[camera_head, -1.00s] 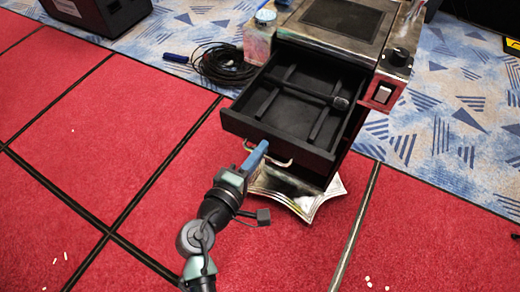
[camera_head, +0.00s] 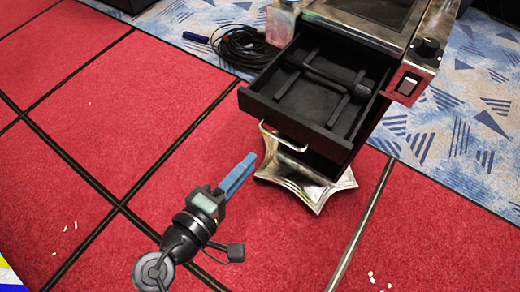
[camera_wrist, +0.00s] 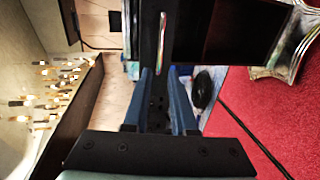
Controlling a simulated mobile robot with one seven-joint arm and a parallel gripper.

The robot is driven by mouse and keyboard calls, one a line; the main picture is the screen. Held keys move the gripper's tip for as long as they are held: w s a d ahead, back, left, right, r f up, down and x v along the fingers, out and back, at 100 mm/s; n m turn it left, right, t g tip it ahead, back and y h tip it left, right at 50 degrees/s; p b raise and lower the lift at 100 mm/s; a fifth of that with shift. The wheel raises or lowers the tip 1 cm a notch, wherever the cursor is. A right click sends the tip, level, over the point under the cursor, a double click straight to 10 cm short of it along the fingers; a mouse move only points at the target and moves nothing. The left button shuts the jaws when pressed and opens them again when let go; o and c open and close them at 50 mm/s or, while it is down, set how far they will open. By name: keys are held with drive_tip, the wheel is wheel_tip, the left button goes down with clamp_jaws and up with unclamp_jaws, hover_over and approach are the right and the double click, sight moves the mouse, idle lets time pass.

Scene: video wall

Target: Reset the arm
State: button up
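My gripper (camera_head: 238,176) has blue fingers and is held out in front of the cabinet, apart from the drawer handle (camera_head: 282,134). The wrist view shows its two fingers (camera_wrist: 160,98) with a gap between them and nothing held. The black drawer (camera_head: 318,95) is pulled out of the metal cabinet. Its thin metal handle also shows in the wrist view (camera_wrist: 161,42), beyond the fingertips. The drawer has dark dividers and a dark long item (camera_head: 338,80) lying across them.
The cabinet's flared metal base (camera_head: 310,185) stands on red carpet tiles. Small white scraps lie on the carpet, which is otherwise clear around my arm.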

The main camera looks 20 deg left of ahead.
drive_tip(key=shift+v, duration=1)
